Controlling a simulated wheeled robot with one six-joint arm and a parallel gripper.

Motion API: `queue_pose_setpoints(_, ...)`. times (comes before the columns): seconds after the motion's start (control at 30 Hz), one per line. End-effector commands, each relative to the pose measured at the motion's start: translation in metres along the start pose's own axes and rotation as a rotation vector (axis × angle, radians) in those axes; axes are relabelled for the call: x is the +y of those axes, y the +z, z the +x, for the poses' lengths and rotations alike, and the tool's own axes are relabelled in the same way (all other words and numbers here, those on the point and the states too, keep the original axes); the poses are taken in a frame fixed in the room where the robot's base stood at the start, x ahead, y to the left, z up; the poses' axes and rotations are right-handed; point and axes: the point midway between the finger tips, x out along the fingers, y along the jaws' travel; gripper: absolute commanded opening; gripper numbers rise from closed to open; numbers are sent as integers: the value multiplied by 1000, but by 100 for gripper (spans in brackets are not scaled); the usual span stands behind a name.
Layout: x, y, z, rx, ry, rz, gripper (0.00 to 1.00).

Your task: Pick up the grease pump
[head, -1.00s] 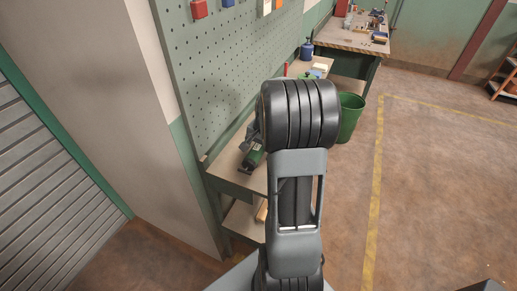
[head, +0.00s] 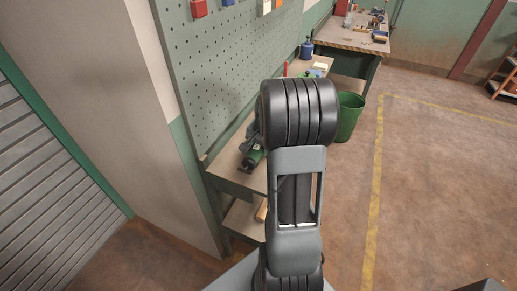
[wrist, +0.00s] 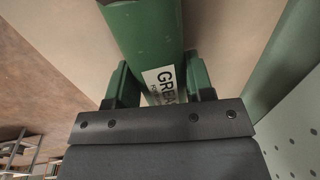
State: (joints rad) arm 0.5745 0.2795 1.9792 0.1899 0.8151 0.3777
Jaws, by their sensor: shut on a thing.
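The grease pump (wrist: 145,35) is a green cylinder with a white label reading "GREA…", partly hidden by my gripper. In the wrist view it runs from the top edge down between the fingers of my gripper (wrist: 158,75). A green finger lies on each side of the pump, closed against it. In the head view a small green part of the pump (head: 257,154) shows over the near end of the bench, left of my arm. My arm hides the rest. I cannot tell whether the pump touches the bench top.
The narrow bench (head: 232,177) stands against a green pegboard (head: 222,80). A blue container (head: 306,50) stands at its far end. A green bin (head: 349,117) stands on the floor to the right. A cluttered second workbench (head: 350,40) is farther back. The floor at right is open.

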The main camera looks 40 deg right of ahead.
Motion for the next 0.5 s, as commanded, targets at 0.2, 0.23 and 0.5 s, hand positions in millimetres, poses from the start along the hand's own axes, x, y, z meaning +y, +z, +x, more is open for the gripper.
queue_pose_setpoints(0.2, 0, 0, -1, 1, -1, 0, 5)
queue_pose_setpoints(0.23, 0, 0, -1, 1, -1, 0, 5)
queue_pose_setpoints(0.5, -2, -1, -9, 3, -2, 0, 5)
